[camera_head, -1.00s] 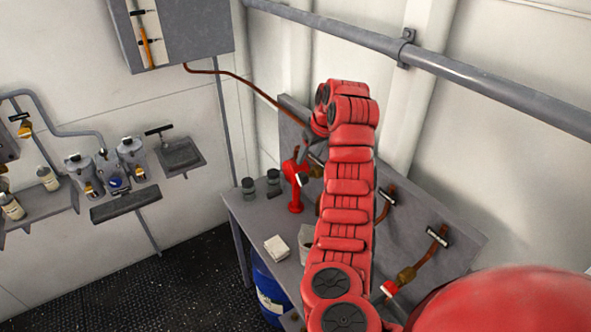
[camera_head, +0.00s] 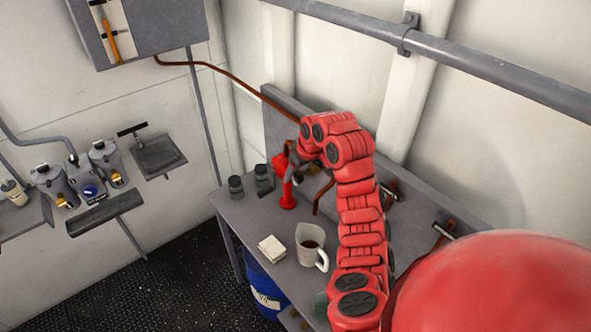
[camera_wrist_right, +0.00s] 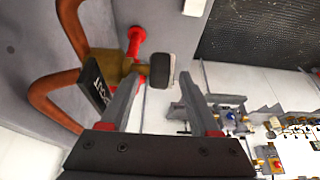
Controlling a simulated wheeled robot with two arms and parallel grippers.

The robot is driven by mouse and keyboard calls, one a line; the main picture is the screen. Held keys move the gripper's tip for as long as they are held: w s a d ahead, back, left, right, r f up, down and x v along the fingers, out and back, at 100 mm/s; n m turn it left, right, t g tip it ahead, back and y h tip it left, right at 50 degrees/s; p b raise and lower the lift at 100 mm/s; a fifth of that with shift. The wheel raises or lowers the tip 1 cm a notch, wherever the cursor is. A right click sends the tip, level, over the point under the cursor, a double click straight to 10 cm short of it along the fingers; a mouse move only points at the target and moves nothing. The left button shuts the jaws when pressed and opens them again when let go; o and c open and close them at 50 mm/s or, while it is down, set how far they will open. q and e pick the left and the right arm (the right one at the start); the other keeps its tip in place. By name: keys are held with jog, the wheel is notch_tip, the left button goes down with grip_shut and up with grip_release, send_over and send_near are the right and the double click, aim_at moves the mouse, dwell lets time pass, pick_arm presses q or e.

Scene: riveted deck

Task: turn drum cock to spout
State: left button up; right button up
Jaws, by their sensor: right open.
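The cock shows in the right wrist view as a brass body (camera_wrist_right: 104,66) on copper pipes, with a grey-ended handle (camera_wrist_right: 161,70) pointing right. A dark label plate (camera_wrist_right: 94,92) beside it shows letters that look like "OUT". My right gripper (camera_wrist_right: 165,98) is open, and the handle's end lies between and just beyond its fingers; I cannot tell whether they touch. In the head view my right gripper (camera_head: 298,172) is by the red upright fitting (camera_head: 287,188) on the bench, and my arm hides most of the cock. My left gripper is not in view.
On the bench (camera_head: 240,215) are a mug (camera_head: 306,258) of dark liquid, a pale block (camera_head: 272,248) and two dark jars (camera_head: 236,187). A blue drum (camera_head: 262,288) stands below. A wall shelf (camera_head: 105,212) and canisters are at left. The dark floor there is clear.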

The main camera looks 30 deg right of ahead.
jog(key=shift+r, duration=0.1)
jog(key=shift+a, duration=0.1)
jog(key=shift+c, duration=1)
grip_shut()
